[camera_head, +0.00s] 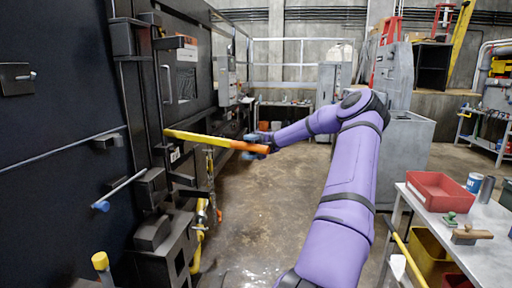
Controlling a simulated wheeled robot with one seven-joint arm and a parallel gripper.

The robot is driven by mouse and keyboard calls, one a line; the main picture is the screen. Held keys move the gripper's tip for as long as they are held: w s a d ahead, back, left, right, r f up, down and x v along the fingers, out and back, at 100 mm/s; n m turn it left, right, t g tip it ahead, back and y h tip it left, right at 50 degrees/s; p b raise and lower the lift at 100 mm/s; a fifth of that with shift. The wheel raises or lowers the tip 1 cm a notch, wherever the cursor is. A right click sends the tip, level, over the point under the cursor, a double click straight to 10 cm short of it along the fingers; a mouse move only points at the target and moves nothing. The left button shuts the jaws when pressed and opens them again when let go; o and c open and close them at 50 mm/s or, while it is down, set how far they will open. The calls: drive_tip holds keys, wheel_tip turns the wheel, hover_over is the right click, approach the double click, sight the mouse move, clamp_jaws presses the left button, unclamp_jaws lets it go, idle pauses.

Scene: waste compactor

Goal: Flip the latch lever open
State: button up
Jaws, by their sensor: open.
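The latch lever (205,138) is a long bar, yellow towards its left end and orange towards its right end. It sticks out to the right from the dark compactor front (60,100), close to level and sloping slightly down. My gripper (258,143), at the end of the purple arm, is at the orange free end of the lever. Its jaws are open. The dark fingers and the lever end overlap in the picture, so I cannot tell whether they touch.
A rod with a blue tip (101,206) and a yellow-capped post (100,261) stick out at lower left. A metal table (480,255) with a red tray (438,190) stands at right. The concrete floor (265,205) between table and compactor is clear.

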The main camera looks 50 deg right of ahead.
drive_tip(key=v, duration=1)
drive_tip(key=shift+d, duration=0.25)
idle(0.5)
